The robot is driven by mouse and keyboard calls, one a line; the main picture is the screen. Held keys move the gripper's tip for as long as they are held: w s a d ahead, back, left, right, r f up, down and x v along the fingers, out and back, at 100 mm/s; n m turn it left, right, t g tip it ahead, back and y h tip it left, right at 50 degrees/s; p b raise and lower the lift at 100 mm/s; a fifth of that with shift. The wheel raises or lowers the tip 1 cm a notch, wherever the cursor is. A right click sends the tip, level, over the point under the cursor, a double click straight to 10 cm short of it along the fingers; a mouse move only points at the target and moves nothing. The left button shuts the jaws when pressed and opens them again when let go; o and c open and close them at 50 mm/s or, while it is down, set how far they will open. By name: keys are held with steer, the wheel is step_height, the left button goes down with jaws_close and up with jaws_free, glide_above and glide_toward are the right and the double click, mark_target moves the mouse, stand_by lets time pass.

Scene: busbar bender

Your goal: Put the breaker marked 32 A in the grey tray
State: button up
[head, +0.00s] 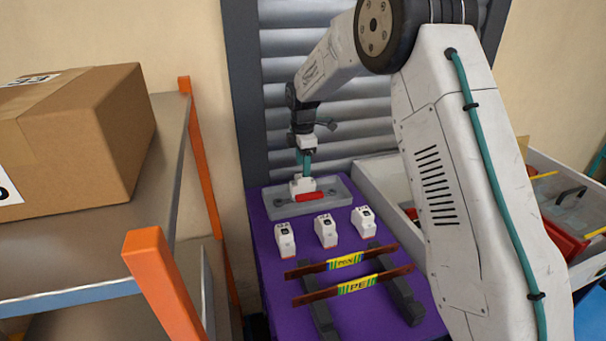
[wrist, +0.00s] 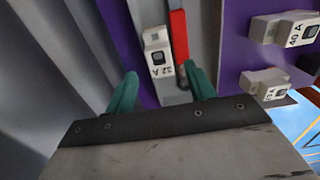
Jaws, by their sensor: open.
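A white breaker (head: 302,186) stands in the grey tray (head: 335,204) at the back of the purple table. In the wrist view this breaker (wrist: 157,45) has a small label that looks like 32 A, turned upside down. My gripper (head: 305,167) is just above it, pointing down. In the wrist view the teal fingers of my gripper (wrist: 160,76) are apart, one on either side of the breaker's near end, and look clear of it. Three more white breakers stand in a row in front of the tray: left (head: 285,240), middle (head: 326,231), right (head: 363,221).
A red-handled tool (head: 311,197) lies in the tray close beside the breaker. Two busbars, marked PEN (head: 345,262) and PE (head: 357,285), lie across dark supports at the front. A shelf with a cardboard box (head: 85,130) stands left; a light bin with red items is at right.

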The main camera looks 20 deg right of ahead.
step_height(320, 180, up, 7)
steer(key=s+d+r+m, duration=0.1)
steer(key=s+r+m, duration=0.4)
steer(key=s+r, duration=0.6)
steer(key=s+d+r+m+t, duration=0.15)
steer(key=s+m, duration=0.65)
steer(key=s, duration=1.8)
steer(key=s+f+m, duration=0.3)
steer(key=s+m, duration=0.2)
steer(key=s, duration=0.6)
steer(key=shift+d+f, duration=0.3)
